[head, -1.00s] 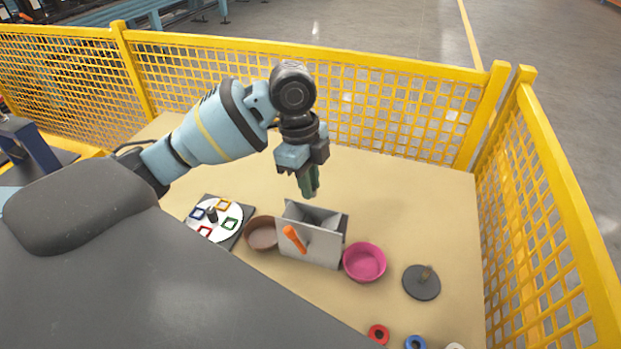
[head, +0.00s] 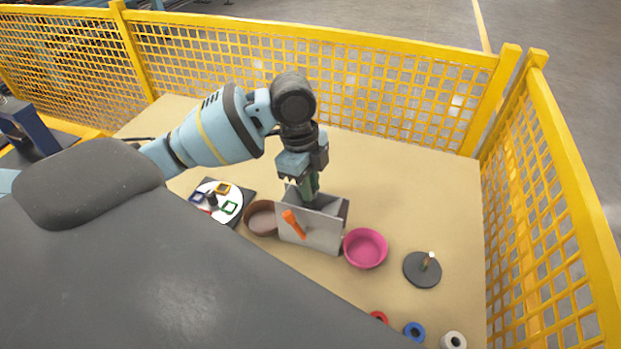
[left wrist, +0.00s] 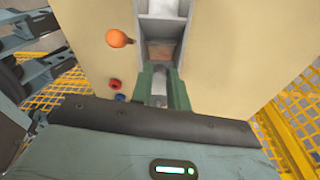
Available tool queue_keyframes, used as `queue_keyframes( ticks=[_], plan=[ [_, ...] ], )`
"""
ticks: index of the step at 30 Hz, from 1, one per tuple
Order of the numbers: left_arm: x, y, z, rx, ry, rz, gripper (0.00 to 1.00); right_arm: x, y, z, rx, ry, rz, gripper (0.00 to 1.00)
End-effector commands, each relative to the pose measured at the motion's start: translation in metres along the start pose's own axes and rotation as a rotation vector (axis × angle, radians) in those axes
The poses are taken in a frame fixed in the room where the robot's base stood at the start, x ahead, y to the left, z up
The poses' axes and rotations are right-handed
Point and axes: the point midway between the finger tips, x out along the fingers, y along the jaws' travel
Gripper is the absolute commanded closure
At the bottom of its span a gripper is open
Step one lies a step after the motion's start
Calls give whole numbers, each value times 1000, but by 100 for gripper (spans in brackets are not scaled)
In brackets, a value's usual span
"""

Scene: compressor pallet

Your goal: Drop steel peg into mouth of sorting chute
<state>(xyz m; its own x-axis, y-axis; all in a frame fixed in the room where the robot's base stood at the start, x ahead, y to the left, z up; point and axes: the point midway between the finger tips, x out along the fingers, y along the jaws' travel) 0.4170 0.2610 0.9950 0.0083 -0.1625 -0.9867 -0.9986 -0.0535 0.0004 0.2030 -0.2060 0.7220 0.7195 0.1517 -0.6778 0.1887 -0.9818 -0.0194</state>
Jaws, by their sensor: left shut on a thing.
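The sorting chute (head: 322,234) is a grey open-topped box with an orange lever (head: 294,223) on its front. Its mouth also shows in the left wrist view (left wrist: 163,28), with the lever's round orange knob (left wrist: 117,38) beside it. My left gripper (head: 309,194), with green fingers, points down at the left part of the chute mouth. In the left wrist view its fingers (left wrist: 161,90) are shut on a small pale grey piece, the steel peg (left wrist: 159,88). In the head view the peg is hidden by the fingers and the chute's front wall. My right gripper is not in view.
A brown bowl (head: 261,218) stands left of the chute and a pink bowl (head: 365,249) right of it. A dial with coloured squares (head: 232,195) lies farther left. A dark disc with an upright pin (head: 421,271) and several rings lie right and front. Yellow mesh fencing (head: 320,72) encloses the table.

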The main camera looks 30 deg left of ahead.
Motion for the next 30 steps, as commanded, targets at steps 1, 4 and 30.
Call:
queue_keyframes(
  ticks=[1, 4, 30],
  plan=[
    [0, 0, 0, 0, 0, -1, 100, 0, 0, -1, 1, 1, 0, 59],
    [0, 0, 0, 0, 0, -1, 100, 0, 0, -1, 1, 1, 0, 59],
    [-15, -1, 0, 0, 1, -4, 58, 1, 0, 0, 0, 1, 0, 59]
  ],
)
